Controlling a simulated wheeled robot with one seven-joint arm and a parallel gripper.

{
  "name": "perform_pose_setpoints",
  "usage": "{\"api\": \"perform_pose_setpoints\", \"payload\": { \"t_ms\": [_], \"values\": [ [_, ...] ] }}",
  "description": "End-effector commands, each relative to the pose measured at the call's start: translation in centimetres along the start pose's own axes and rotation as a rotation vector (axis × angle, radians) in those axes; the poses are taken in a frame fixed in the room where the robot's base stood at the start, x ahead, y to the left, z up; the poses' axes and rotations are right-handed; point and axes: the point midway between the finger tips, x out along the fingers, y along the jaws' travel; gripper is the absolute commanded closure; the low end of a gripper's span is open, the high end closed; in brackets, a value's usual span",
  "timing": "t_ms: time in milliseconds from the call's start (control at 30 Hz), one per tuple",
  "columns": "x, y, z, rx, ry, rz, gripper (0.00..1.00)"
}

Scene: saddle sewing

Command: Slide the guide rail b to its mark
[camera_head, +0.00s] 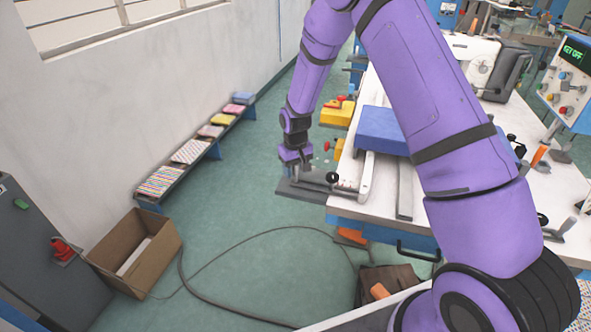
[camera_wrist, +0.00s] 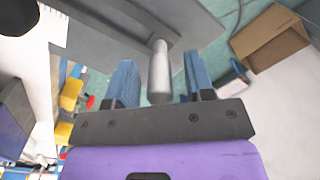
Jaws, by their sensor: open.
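My gripper (camera_head: 297,172) is at the near left corner of the sewing table, above a flat grey plate (camera_head: 312,190) that juts past the table edge. In the wrist view, its two blue fingers (camera_wrist: 159,62) are open on either side of an upright metal post (camera_wrist: 160,80). Gaps show between the post and both fingers. The post stands by a grey plate or rail (camera_wrist: 130,28). A pale rail (camera_head: 367,178) and a dark grey bar (camera_head: 404,190) lie on the table. I cannot tell which piece is guide rail b, and I make out no mark.
A black knob (camera_head: 332,178) stands right of my gripper. A blue block (camera_head: 382,130) lies on the table behind. A yellow box (camera_head: 336,112) is at the table's left edge. A cardboard box (camera_head: 135,252) and a cable (camera_head: 215,300) are on the floor.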

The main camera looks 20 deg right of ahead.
Motion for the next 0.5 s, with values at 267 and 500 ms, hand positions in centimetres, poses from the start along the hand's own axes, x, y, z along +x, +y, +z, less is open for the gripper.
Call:
{"api": "perform_pose_setpoints", "payload": {
  "t_ms": [267,500],
  "values": [
    [0.30,-0.01,-0.01,0.000,0.000,0.000,0.51],
    [0.28,-0.01,0.00,0.000,0.000,0.000,0.93]
  ]
}}
